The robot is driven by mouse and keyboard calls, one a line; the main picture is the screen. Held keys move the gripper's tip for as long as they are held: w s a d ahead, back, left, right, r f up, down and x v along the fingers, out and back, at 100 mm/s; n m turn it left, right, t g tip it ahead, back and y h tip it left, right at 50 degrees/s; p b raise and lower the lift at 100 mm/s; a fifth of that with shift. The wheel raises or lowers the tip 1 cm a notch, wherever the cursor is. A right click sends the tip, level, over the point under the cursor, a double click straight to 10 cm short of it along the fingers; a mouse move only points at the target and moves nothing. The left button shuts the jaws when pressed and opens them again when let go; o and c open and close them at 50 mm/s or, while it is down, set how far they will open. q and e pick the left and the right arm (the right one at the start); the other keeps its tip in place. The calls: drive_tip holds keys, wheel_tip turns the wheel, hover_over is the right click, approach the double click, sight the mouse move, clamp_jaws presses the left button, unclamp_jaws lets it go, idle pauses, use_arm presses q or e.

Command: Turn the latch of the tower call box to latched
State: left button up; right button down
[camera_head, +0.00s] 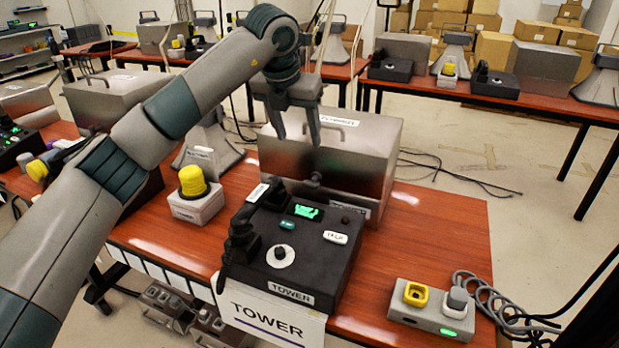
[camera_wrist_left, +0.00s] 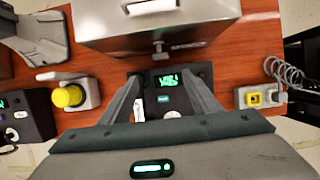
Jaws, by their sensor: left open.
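The tower call box (camera_head: 315,265) is a black console marked TOWER, with a lit green screen, buttons, a round knob and a handset on its left. Directly behind it stands a metal case (camera_head: 375,150) with a top handle. A small metal latch (camera_head: 313,183) sticks out of the case's front, just above the console's back edge. It also shows in the left wrist view (camera_wrist_left: 161,52); which way it is turned I cannot tell. My left gripper (camera_head: 299,138) is open and empty, above and in front of the latch. Its fingers (camera_wrist_left: 163,80) point toward the case. My right gripper is out of view.
A yellow-topped beacon (camera_head: 194,190) stands left of the console. A grey socket box (camera_head: 432,312) with a yellow socket and coiled cable lies to the right. Bare table (camera_head: 450,225) lies right of the case. Similar sets fill the tables behind.

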sight(311, 183)
use_arm(q)
drive_tip(key=shift+f, duration=0.15)
drive_tip(key=p+x, duration=0.3)
drive_tip(key=x, duration=1.4)
drive_tip(key=shift+w, duration=0.1)
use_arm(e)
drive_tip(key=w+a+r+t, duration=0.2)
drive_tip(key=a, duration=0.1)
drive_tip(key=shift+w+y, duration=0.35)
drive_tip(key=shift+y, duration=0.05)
use_arm(q)
drive_tip(key=c, duration=1.1)
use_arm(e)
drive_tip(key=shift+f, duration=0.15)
